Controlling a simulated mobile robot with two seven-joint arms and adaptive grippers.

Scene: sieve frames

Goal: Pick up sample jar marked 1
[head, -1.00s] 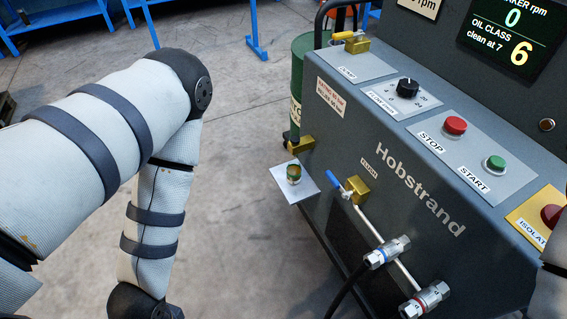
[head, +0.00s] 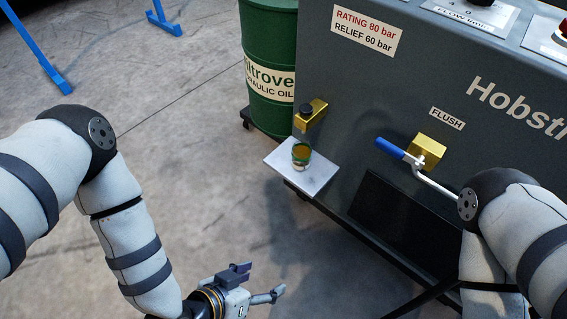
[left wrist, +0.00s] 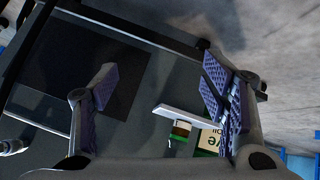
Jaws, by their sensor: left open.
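My left gripper (head: 262,282) is open and empty, below and left of the shelf, apart from the jar. In the left wrist view the picture is roughly upside down; the jar (left wrist: 181,130) and shelf (left wrist: 192,114) show beyond the open fingers (left wrist: 160,92). My right arm comes in at the right; its gripper is out of view.
A brass valve with a black knob (head: 312,113) juts out just above the jar. A green oil drum (head: 270,60) stands behind. A blue-handled flush lever (head: 390,149) sticks out to the right. The floor left of the shelf is clear.

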